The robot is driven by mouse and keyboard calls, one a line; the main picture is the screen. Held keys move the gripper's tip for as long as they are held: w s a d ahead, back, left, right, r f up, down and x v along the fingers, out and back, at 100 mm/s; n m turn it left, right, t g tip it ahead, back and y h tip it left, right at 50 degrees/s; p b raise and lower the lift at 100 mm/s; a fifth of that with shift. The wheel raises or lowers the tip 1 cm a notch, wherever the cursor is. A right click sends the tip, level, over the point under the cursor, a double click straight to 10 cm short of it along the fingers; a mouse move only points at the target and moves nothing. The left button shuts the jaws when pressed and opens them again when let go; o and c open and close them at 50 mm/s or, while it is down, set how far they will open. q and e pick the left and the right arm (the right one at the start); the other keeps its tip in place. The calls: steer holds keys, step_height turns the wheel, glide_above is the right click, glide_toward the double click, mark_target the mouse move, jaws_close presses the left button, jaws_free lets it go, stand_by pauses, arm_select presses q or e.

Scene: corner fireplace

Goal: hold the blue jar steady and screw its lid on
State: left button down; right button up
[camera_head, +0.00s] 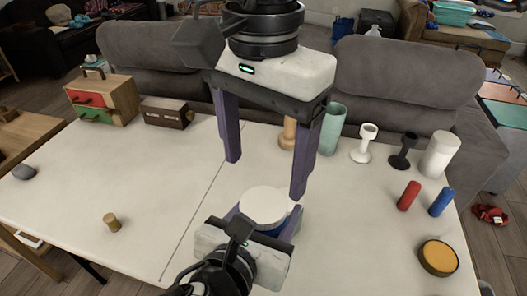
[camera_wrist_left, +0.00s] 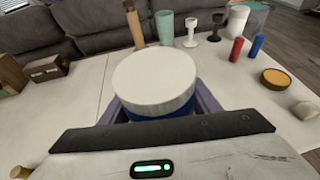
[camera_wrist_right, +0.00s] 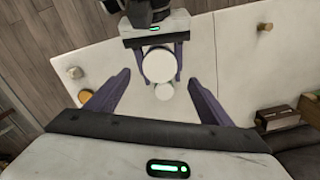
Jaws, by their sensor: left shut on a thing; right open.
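The blue jar (camera_wrist_left: 160,117) stands low between the fingers of my left gripper (camera_head: 268,218), which is shut on it. Its wide white lid (camera_head: 264,205) rests on top and looks level; it also shows in the left wrist view (camera_wrist_left: 155,78). The lid hides most of the jar, and I cannot tell how tightly it sits. My right gripper (camera_head: 265,178) is open and empty, pointing down above and just beyond the lid. In the right wrist view the lid (camera_wrist_right: 158,65) lies ahead between the spread fingers, not touched by them.
A green cup (camera_head: 333,128), a white goblet (camera_head: 364,145), a black goblet (camera_head: 404,152) and a white canister (camera_head: 440,155) stand behind to the right. Red (camera_head: 409,196) and blue (camera_head: 441,202) cylinders and a yellow-topped round thing (camera_head: 438,257) stand right. The table's left middle is mostly clear.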

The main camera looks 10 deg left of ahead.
mark_target(264, 204)
step_height(264, 204, down, 8)
steer(key=shift+r, duration=0.25)
steer(key=c, duration=1.1)
steer(key=m, duration=0.3)
steer(key=o, duration=1.2)
